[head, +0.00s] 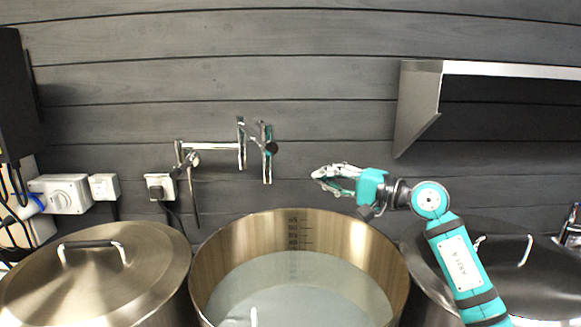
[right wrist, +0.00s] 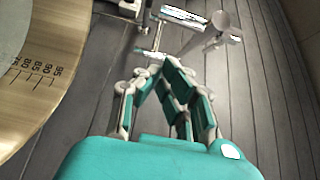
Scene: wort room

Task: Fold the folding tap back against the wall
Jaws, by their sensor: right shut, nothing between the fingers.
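The chrome folding tap (head: 212,147) is fixed to the wall at left of centre in the head view. The tap also shows in the right wrist view (right wrist: 222,38), beyond the fingertips. My right gripper (head: 318,175) is shut and empty, to the right of the tap's end and a little lower, apart from it in the head view. In the right wrist view its fingers (right wrist: 158,62) meet at the tips. My left gripper is not in view.
An open steel pot (head: 225,238) holding pale liquid stands below the tap and right gripper. Lidded pots stand on the left (head: 100,285) and right (head: 535,280). A steel shelf (head: 420,105) juts from the wall at upper right. Sockets (head: 159,187) sit left of the tap.

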